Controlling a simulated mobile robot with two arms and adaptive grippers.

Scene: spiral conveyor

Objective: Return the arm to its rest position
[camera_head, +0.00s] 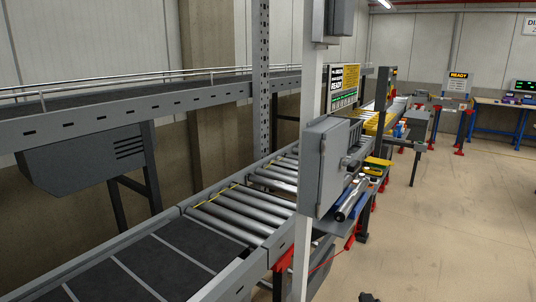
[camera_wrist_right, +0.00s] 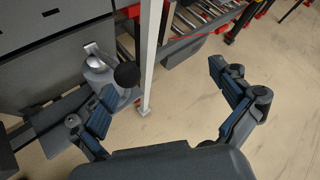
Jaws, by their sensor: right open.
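My right gripper (camera_wrist_right: 163,84) shows in the right wrist view. Its two blue-padded fingers are spread wide apart, with nothing between the pads. Behind the gap are a pale upright post (camera_wrist_right: 151,50) and bare floor. In the head view only a small dark piece (camera_head: 368,297) shows at the bottom edge; I cannot tell whether it is part of my right gripper. My left gripper is in neither view.
A roller conveyor (camera_head: 272,221) runs from the lower left into the distance. A grey control box (camera_head: 321,165) hangs on the pale post near the middle. A grey part with a dark round knob (camera_wrist_right: 127,75) stands near the left finger. The floor (camera_head: 455,220) at right is clear.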

